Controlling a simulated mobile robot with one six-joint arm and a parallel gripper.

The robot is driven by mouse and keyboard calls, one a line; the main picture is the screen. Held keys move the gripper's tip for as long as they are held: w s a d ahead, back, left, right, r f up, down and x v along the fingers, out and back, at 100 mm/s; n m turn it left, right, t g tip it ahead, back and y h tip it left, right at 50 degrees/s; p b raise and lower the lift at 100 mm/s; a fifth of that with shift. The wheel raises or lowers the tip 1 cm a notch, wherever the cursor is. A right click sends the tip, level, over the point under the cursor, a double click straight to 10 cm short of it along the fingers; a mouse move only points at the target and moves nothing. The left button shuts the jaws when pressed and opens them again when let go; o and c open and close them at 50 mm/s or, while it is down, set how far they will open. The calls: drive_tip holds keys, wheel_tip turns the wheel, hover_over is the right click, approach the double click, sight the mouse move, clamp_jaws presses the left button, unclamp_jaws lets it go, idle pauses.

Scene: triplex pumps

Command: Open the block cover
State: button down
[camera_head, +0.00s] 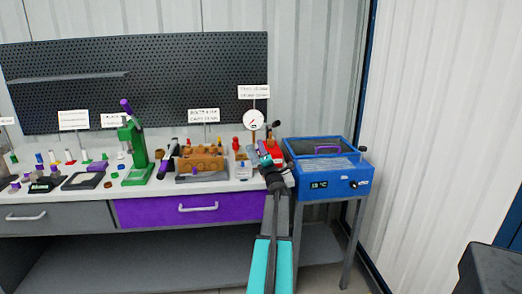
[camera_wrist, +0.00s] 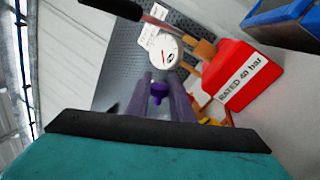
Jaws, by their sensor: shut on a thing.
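My gripper (camera_wrist: 159,92) shows in the wrist view as two purple-grey fingers. They are shut on a small purple knob (camera_wrist: 158,90). What the knob belongs to is hidden behind the fingers. In the head view my gripper (camera_head: 267,160) is at the bench's right end, beside a red block (camera_head: 273,147). The red block labelled "RATED 40 bar" (camera_wrist: 237,80) is right of the fingers in the wrist view. A blue box (camera_head: 335,181) with a temperature display stands right of it, with a purple handle (camera_head: 327,149) on its top. I cannot tell which part is the block cover.
A pressure gauge (camera_head: 253,120) stands behind my gripper. A brown block (camera_head: 201,162), a green press (camera_head: 133,155) and several small parts crowd the bench to the left. A purple drawer front (camera_head: 165,210) is below. A black perforated board (camera_head: 180,80) stands behind.

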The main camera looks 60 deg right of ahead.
drive_tip(key=c, duration=1.5)
unclamp_jaws()
drive_tip(key=shift+r, duration=0.1)
drive_tip(key=shift+c, duration=0.2)
